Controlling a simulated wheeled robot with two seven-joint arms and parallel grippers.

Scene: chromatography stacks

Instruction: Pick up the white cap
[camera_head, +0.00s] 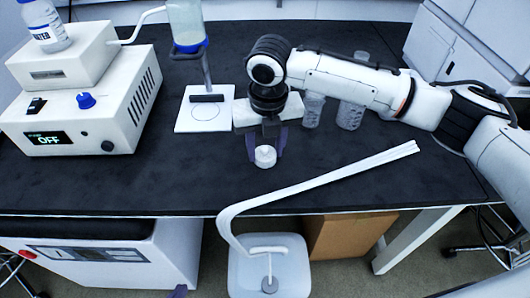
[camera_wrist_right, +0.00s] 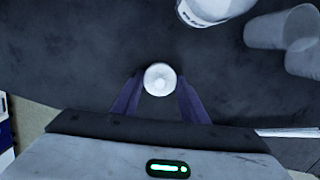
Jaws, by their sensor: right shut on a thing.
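The white cap (camera_head: 265,157) is a small round piece at the middle of the black bench, low over or on its top; I cannot tell which. My right gripper (camera_head: 266,148) points down with its purple fingers on both sides of the cap, shut on it. In the right wrist view the cap (camera_wrist_right: 160,79) sits between the two fingertips. Of my left gripper, only a purple tip (camera_head: 178,292) shows at the bottom edge of the head view; its opening is hidden.
A white pump unit (camera_head: 80,115) reading OFF stands at the left, beside a stand with a flask (camera_head: 187,25). Clear containers (camera_head: 350,115) stand behind my right arm. Bench left of the cap is clear.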

